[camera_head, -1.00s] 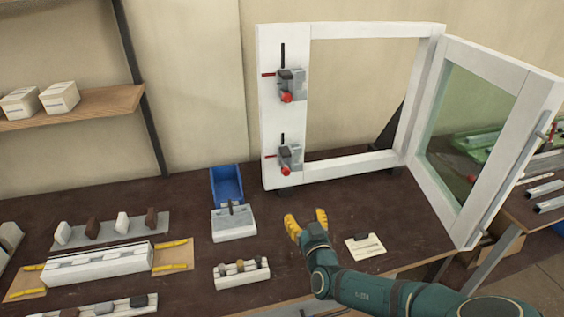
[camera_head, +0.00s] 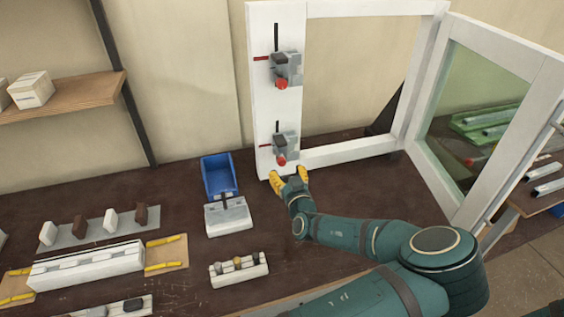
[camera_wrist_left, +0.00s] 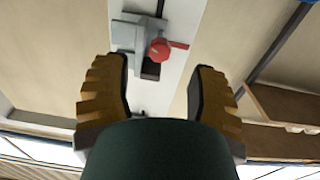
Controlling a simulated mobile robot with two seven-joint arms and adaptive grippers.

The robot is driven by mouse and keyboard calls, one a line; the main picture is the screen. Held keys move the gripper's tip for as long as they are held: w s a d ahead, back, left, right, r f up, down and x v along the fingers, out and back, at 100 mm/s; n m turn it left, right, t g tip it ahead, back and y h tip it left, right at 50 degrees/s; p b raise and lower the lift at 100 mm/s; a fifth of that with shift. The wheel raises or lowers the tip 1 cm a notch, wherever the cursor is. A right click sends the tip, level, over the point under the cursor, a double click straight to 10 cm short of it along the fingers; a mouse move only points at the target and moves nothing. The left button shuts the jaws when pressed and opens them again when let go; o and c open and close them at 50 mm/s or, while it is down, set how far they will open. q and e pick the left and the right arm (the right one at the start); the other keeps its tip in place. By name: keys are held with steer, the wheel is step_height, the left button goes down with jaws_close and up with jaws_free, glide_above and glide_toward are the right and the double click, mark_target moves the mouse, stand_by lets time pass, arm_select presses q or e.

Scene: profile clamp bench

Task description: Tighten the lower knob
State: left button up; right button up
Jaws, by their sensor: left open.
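The lower knob (camera_head: 281,160) is a small red knob on the lower grey clamp (camera_head: 291,145), fixed to the white post of an upright frame. My left gripper (camera_head: 289,179) is just below and in front of it, with yellow fingers spread, empty and apart from the knob. The left wrist view appears upside down. There the red knob (camera_wrist_left: 158,49) shows beyond the gap between the two fingers (camera_wrist_left: 160,75), with a red bar to its right. The upper clamp (camera_head: 287,66) with its own red knob (camera_head: 281,83) sits higher on the post. My right gripper is out of view.
A blue bin (camera_head: 219,175) and a grey-white fixture (camera_head: 228,216) stand left of my gripper. A small block rack (camera_head: 239,270) is nearer the front. A glazed sash (camera_head: 480,120) stands open at the right. My arm covers the right part of the bench.

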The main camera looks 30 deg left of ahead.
mark_target(283, 163)
arm_select(q)
steer(key=x, duration=0.5)
steer(key=shift+w+a, duration=0.2)
steer(key=shift+w, duration=0.1)
steer(key=shift+o, duration=0.2)
jaws_close()
